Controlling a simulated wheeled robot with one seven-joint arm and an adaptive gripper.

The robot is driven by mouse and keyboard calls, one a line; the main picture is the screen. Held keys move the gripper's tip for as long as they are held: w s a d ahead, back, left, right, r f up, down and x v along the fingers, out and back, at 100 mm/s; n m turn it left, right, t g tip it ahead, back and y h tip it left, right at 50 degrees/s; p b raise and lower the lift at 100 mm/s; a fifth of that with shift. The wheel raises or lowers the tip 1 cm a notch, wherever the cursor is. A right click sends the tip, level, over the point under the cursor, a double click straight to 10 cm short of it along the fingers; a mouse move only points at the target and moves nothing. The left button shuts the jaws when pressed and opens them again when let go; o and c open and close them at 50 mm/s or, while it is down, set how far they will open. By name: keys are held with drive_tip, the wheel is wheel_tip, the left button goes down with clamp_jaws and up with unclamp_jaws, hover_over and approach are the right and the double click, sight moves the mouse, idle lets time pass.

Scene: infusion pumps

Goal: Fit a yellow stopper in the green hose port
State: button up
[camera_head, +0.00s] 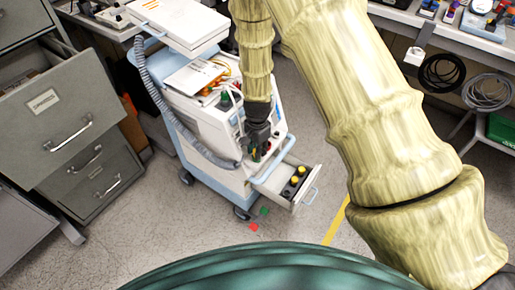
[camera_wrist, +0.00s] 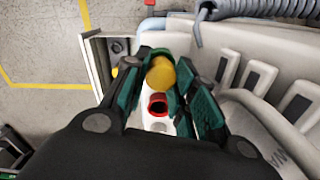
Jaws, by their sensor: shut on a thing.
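In the wrist view, a round yellow stopper (camera_wrist: 161,75) sits between the green-padded fingers of my gripper (camera_wrist: 163,68), which is shut on it. In the head view, my gripper (camera_head: 257,152) is low over the front of the white and blue cart (camera_head: 205,130); the stopper is hard to make out there. A red-rimmed port (camera_wrist: 157,104) shows close to the stopper in the wrist view, apart from it in the picture. I cannot make out a green hose port; my fingers may hide it.
The cart's open drawer (camera_head: 308,190) holds more yellow-topped stoppers (camera_head: 294,180). A grey corrugated hose (camera_head: 165,100) runs down the cart's left side. Red (camera_head: 253,227) and green (camera_head: 263,211) pieces lie on the floor. Grey drawer cabinets (camera_head: 65,120) stand at left.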

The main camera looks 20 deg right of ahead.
drive_tip(key=shift+f, duration=0.5)
drive_tip(key=o, duration=0.8)
wheel_tip(320, 180, up, 12)
idle(0.3)
drive_tip(key=s+d+f+n+h+p, duration=0.1)
drive_tip(key=s+d+f+n+p, duration=0.15)
drive_tip(key=s+f, duration=0.55)
drive_tip(key=s+d+f+n+p, duration=0.1)
drive_tip(key=s+d+f+n, duration=0.3)
drive_tip(key=s, duration=0.6)
drive_tip(key=s+a+f+n+p, duration=0.1)
drive_tip(key=s+n, duration=0.1)
drive_tip(key=s, duration=0.4)
drive_tip(key=s+a+f+n, duration=0.1)
drive_tip(key=s+n, duration=0.1)
drive_tip(key=s, duration=0.4)
drive_tip(key=s+a+f+n+y+p, duration=0.1)
drive_tip(key=s+f+n, duration=0.1)
drive_tip(key=s, duration=0.4)
drive_tip(key=shift+p, duration=0.35)
